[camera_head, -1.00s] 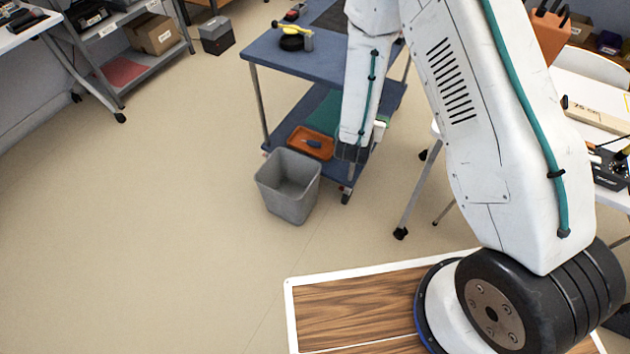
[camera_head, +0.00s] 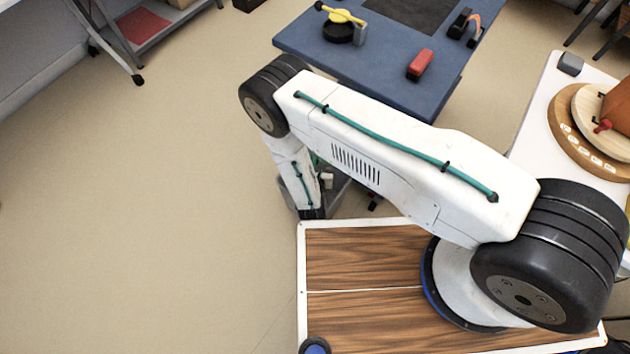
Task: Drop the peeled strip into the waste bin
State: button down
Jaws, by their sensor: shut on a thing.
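The grey waste bin (camera_head: 340,199) stands on the floor just behind the edge of my wooden deck, largely hidden by my arm. My gripper (camera_head: 312,213) points down at the lower end of my arm, in front of the bin in the picture. Only its dark upper part shows; its fingertips are hidden behind the deck edge. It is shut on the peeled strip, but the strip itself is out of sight. I cannot tell whether the gripper is over the bin's opening or beside it.
A blue cart (camera_head: 330,58) stands behind the arm, with a red block (camera_head: 420,65) and a yellow-and-black tool (camera_head: 340,22) on top. A white table (camera_head: 535,115) with a round wooden board (camera_head: 562,125) is at the right. The floor at left is clear.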

notch_tip(320, 180, down, 6)
jog(key=shift+d, duration=0.15)
dwell(0.4)
jog(key=shift+w, duration=0.1)
jog(key=c, duration=1.5)
grip_release()
jog(key=shift+o, duration=0.2)
jog(key=v, duration=0.7)
jog(key=shift+s+r, duration=0.15)
jog(key=shift+s, duration=0.25)
